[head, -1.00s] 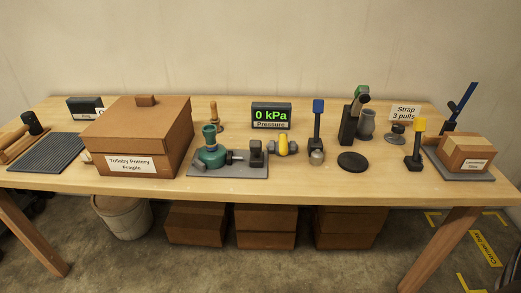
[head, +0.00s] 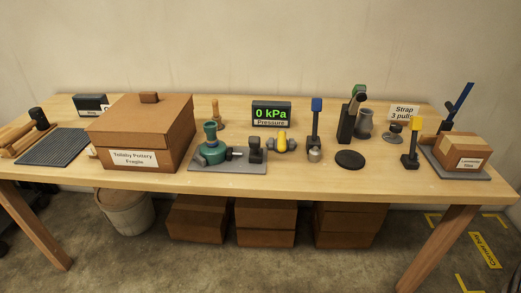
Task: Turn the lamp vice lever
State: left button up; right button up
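A teal rounded body with a cup-like top (head: 211,150) sits on a grey plate (head: 228,167) left of the table's middle. A dark horizontal rod runs from it toward a dark upright block (head: 255,150) on the same plate. No label in view names the lamp vice, so I cannot tell for certain which lever belongs to it. A blue-topped upright lever (head: 316,124) stands to the right, and a yellow-topped lever (head: 411,146) stands further right. Neither of my grippers is in view.
A large cardboard box (head: 133,155) stands left of the teal body. A pressure display (head: 271,114) reading 0 kPa is behind. A yellow knob (head: 281,143), a black disc (head: 350,159), a strap sign (head: 404,112) and a smaller box (head: 461,152) share the wooden table (head: 330,184).

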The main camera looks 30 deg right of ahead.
aim_at(254, 142)
jog(key=z, duration=0.05)
jog(key=k, duration=1)
jog(key=u, duration=0.9)
jog(key=i, duration=0.95)
jog(key=z, duration=0.45)
jog(key=i, duration=1)
jog(key=z, duration=1)
